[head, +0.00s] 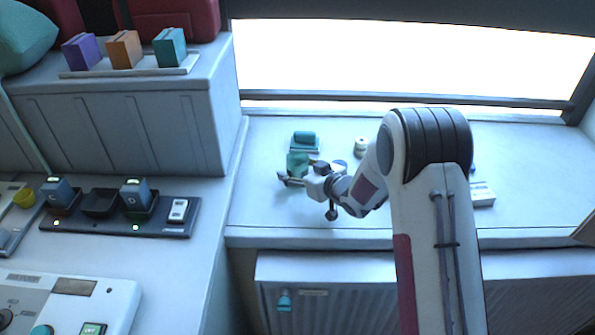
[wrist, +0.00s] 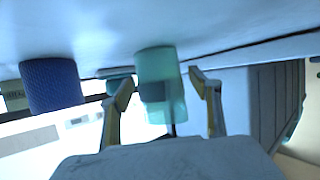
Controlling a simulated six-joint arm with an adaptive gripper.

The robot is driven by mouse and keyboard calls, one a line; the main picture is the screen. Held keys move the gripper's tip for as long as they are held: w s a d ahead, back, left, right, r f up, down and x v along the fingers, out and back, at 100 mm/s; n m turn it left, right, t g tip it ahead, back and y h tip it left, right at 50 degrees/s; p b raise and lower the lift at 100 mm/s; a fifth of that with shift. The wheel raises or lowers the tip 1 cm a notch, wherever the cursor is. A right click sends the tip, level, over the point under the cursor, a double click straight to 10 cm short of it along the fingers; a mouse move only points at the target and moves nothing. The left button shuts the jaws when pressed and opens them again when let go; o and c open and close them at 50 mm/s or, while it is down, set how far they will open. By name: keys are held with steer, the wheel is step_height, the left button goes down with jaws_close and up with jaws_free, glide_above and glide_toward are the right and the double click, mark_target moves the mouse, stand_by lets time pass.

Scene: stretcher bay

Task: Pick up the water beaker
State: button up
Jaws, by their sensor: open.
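The water beaker (head: 297,162) is a translucent green cup standing on the pale counter, just beyond my gripper in the head view. In the wrist view the beaker (wrist: 162,98) appears between the two finger lines, with a dark square patch on its side. My gripper (head: 301,176) is open and low over the counter, close to the beaker. In the wrist view the gripper (wrist: 161,80) has its fingers apart on either side of the beaker, with gaps showing. I cannot tell how deep the beaker sits between them.
A teal roll (head: 304,136) lies behind the beaker. A dark blue cylinder (wrist: 52,86) stands to one side in the wrist view. A cream roll (head: 361,147) stands farther right. A raised cabinet (head: 125,130) is at left. The counter's front is mostly clear.

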steer(key=shift+w+a+f, duration=0.1)
steer(key=shift+w, duration=0.05)
stand_by(0.4)
steer(key=c, duration=1.3)
steer(key=shift+c, duration=0.2)
steer(key=shift+r, duration=0.4)
step_height(320, 180, up, 9)
stand_by(0.3)
steer(key=shift+r, duration=0.15)
stand_by(0.7)
